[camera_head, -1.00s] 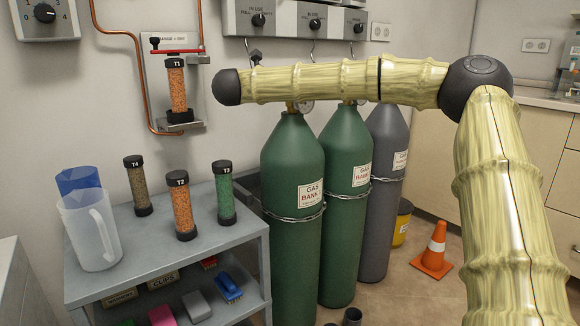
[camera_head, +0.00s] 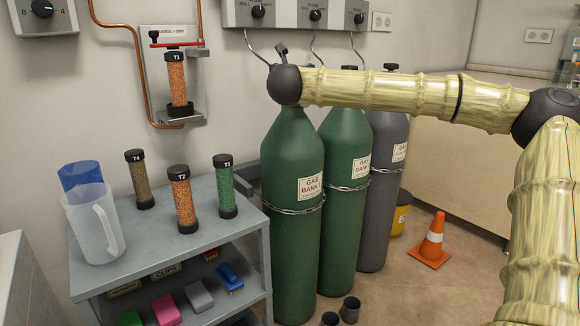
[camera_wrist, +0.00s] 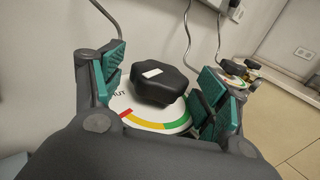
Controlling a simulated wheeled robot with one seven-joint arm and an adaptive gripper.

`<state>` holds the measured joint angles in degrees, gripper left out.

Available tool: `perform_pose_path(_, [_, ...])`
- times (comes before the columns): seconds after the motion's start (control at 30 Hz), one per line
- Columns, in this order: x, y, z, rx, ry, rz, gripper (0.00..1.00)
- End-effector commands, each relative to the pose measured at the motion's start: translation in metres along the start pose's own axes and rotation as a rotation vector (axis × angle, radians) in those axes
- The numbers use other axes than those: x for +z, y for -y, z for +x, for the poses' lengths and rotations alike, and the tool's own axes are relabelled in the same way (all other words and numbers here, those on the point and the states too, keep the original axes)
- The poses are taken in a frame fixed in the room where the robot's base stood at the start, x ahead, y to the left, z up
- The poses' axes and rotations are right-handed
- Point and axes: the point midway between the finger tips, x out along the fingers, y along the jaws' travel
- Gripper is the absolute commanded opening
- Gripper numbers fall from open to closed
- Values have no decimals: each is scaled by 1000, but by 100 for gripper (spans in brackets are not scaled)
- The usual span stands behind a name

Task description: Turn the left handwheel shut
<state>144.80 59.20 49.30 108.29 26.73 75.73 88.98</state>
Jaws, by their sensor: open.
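The left handwheel (camera_wrist: 160,84) is a black lobed knob with a white mark on top, seen in the wrist view. Under it is a round white dial plate (camera_wrist: 120,103) with red, yellow and green bands; part of the word SHUT shows at its left. My gripper (camera_wrist: 158,80) is open, with teal-padded fingers on the left and right of the handwheel. A gap shows on the left; contact on the right is unclear. In the head view, my wrist covers the top of the left green gas cylinder (camera_head: 285,240) and hides the handwheel.
A second green cylinder (camera_head: 342,220) and a grey one (camera_head: 382,230) stand to the right, chained. A grey shelf cart (camera_head: 140,245) with tubes and a jug stands left. An orange cone (camera_head: 430,245) is on the floor. Thin pipes rise behind the cylinders.

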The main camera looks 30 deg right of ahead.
Motion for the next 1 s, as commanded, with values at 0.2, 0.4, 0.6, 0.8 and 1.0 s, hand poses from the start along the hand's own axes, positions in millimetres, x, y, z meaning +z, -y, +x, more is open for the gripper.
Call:
perform_pose_path(0.2, [1, 3, 1, 122, -2, 3, 74])
perform_pose_path(0.4, [2, 4, 1, 236, -1, 3, 74])
perform_pose_path(0.6, [2, 6, 1, 346, -1, 2, 74])
perform_pose_path(0.8, [4, 7, 2, 451, -2, 3, 74])
perform_pose_path(1.0, [5, 8, 2, 554, -1, 3, 74])
